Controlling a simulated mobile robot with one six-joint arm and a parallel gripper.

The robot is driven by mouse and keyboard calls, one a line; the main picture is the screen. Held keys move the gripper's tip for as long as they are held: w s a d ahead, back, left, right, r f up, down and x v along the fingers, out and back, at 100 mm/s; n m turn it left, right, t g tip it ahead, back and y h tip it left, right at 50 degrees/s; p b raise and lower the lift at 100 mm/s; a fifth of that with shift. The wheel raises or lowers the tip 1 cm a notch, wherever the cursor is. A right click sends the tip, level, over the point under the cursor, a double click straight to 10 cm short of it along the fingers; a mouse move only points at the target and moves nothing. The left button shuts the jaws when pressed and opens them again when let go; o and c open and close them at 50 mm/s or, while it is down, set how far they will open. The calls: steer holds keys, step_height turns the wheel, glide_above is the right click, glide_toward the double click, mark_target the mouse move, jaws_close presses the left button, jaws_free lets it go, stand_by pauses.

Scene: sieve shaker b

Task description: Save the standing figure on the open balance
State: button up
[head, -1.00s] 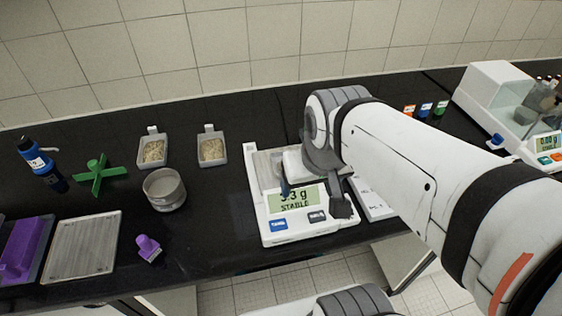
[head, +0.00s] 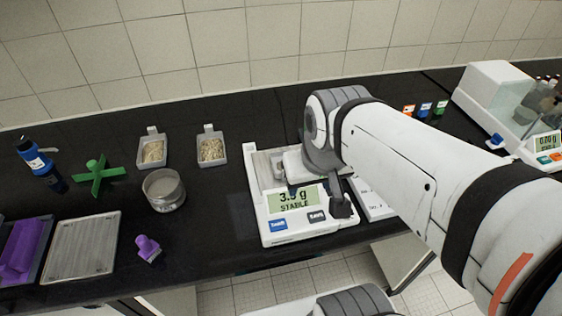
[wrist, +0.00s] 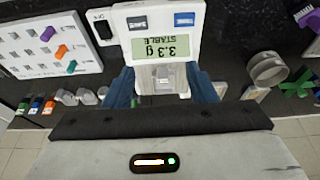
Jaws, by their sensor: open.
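The open balance (head: 262,215) is white and stands at the bench's front edge. Its green display (head: 297,199) reads about 3.3 g with STABLE below; it shows upside down in the wrist view (wrist: 158,48). Below the display are a blue button (head: 278,224) and a dark Save button (head: 316,216). My gripper (head: 318,200) is open and hangs over the balance, one dark finger beside the display's right end. In the wrist view its blue fingers (wrist: 163,88) are apart on either side of the balance's pan area, with nothing visibly gripped. The pan is partly hidden.
A second, enclosed balance (head: 495,95) stands far right. Left of the open balance are a round sieve (head: 164,190), two sample trays (head: 211,148), a green cross (head: 97,175), a purple brush (head: 147,248) and a blue bottle (head: 33,153). A white pegboard (wrist: 45,48) lies beside the balance.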

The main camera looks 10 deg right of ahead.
jaws_close()
stand_by(0.3)
stand_by(0.6)
